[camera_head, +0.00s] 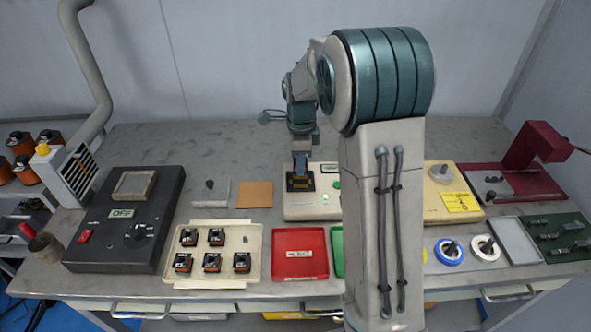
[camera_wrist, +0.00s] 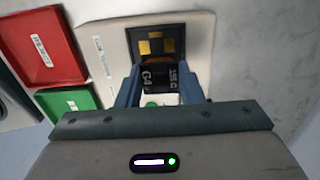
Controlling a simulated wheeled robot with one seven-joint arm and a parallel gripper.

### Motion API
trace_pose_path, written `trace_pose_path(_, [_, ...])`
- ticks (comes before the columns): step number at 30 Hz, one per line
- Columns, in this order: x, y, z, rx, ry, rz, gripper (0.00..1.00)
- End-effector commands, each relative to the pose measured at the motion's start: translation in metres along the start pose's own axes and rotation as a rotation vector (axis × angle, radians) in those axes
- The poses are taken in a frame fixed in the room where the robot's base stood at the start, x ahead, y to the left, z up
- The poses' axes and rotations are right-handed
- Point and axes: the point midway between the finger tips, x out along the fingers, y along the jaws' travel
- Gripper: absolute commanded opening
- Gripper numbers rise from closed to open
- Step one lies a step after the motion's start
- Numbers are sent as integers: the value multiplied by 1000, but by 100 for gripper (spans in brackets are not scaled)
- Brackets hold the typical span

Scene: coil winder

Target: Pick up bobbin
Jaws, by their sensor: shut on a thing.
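My gripper (camera_head: 300,165) points down over the cream tester-like box (camera_head: 300,209) in the middle of the table. It also shows in the wrist view (camera_wrist: 160,74), with its blue-grey fingers shut on the two sides of a black bobbin (camera_wrist: 158,79) with white lettering. The bobbin is at a dark socket with yellow pads (camera_wrist: 157,46) on that box. I cannot tell whether the bobbin rests in the socket or is a little above it. More black and orange bobbins (camera_head: 212,262) stand in a cream tray (camera_head: 253,231) at the front left.
A red tray (camera_head: 300,264) and a green tray (camera_head: 337,250) lie right of the cream tray; my arm partly hides the green one. A black device with a dial (camera_head: 150,205) stands at left. A yellow-labelled box (camera_head: 433,207) and a maroon machine (camera_head: 520,180) stand at right.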

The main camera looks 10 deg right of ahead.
Motion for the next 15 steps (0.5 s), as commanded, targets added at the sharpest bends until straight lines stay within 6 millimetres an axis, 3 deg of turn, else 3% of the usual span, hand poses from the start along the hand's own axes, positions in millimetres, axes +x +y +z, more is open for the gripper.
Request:
trace_pose_path(9, [-41, 24, -64, 5, 0, -4, 8])
trace_pose_path(15, [-59, 36, -92, 2, 0, -2, 8])
